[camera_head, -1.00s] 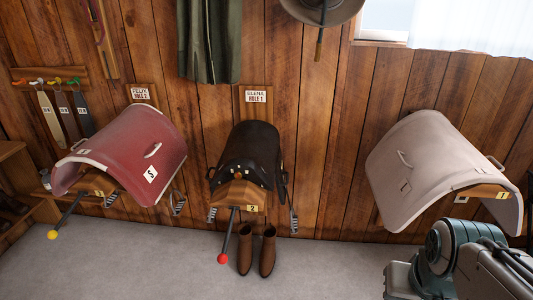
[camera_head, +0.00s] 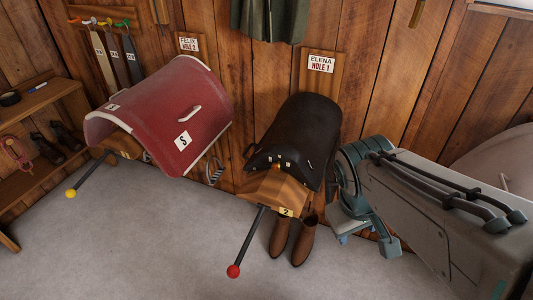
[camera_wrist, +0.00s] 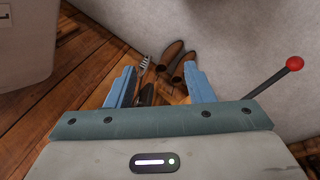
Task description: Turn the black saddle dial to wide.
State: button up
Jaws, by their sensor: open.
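The black saddle (camera_head: 308,125) sits on a wooden rack (camera_head: 272,188) tagged 2, against the plank wall in the head view. Small pale marks and studs show along its front edge; the dial and its setting are too small to make out. My gripper (camera_head: 368,240) is to the right of the saddle and lower, apart from it, above the floor by the wall. In the wrist view my gripper (camera_wrist: 162,90) has its two blue fingers spread. The saddle's top and front are not visible there.
A lever with a red knob (camera_head: 233,271) juts forward below the saddle. Brown boots (camera_head: 304,242) stand under it. A sign reading Elena, Hole 1 (camera_head: 320,64) hangs above. The front floor is clear.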

notch_tip(320, 180, down, 6)
jog(key=w+n+h+b, duration=0.2)
jog(key=n+h+b, duration=0.2)
jog(key=n+b, duration=0.15)
jog(key=n+t+b, duration=1.5)
jog(key=n, duration=0.7)
send_near(275, 169)
jog(key=v, duration=0.5)
jog(key=shift+s+d+f, duration=0.1)
jog(key=shift+s+d, duration=0.1)
jog(key=shift+s, duration=0.1)
jog(key=shift+w+a+n, duration=0.15)
jog(key=shift+n, duration=0.1)
jog(key=b+x, duration=0.1)
jog(key=x, duration=1.2)
jog(key=shift+w, duration=0.25)
jog(key=shift+c, duration=0.3)
jog(key=c, duration=0.9)
